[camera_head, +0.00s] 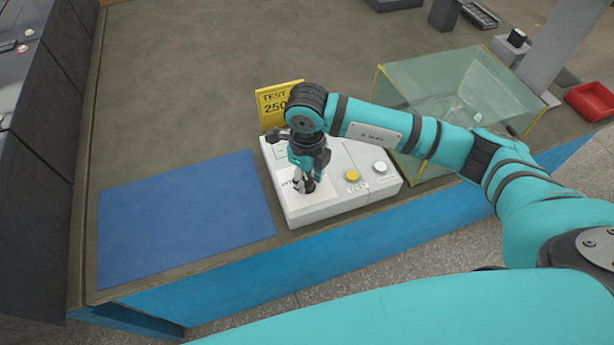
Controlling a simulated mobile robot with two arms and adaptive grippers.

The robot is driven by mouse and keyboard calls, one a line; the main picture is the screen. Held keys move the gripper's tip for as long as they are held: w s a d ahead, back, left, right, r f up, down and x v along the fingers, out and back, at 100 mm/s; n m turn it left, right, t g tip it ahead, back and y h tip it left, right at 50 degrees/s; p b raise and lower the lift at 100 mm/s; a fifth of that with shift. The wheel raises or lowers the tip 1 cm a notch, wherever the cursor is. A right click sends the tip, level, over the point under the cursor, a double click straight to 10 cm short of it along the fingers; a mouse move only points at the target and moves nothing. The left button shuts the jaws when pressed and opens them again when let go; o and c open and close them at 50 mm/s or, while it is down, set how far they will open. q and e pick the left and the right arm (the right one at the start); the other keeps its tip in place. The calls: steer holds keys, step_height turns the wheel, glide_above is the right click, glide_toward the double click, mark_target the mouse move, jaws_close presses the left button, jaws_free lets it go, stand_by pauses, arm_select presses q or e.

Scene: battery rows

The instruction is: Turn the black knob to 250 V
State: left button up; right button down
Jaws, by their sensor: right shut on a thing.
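A white test box (335,205) sits near the front edge of the bench. It has a yellow button (351,175) and a white button (380,167) on its right part. A yellow sign (272,98) behind it reads "TEST 250", its right part hidden by my arm. My right gripper (304,186) points down at the left part of the box and is shut on the black knob there. The knob is almost wholly hidden by the fingers, so its pointer and most dial marks cannot be read. My left gripper is not in view.
A blue mat (185,215) lies left of the box. A clear glass tank (460,90) with yellow edges stands to the right, behind my right arm. A red tray (590,101) is at the far right. The bench behind the mat is clear.

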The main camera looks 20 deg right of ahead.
mark_target(306, 180)
steer(key=c, duration=0.9)
jaws_free()
steer(key=shift+c, duration=0.2)
steer(key=shift+r, duration=0.15)
step_height(306, 180, up, 12)
steer(key=shift+a, duration=0.1)
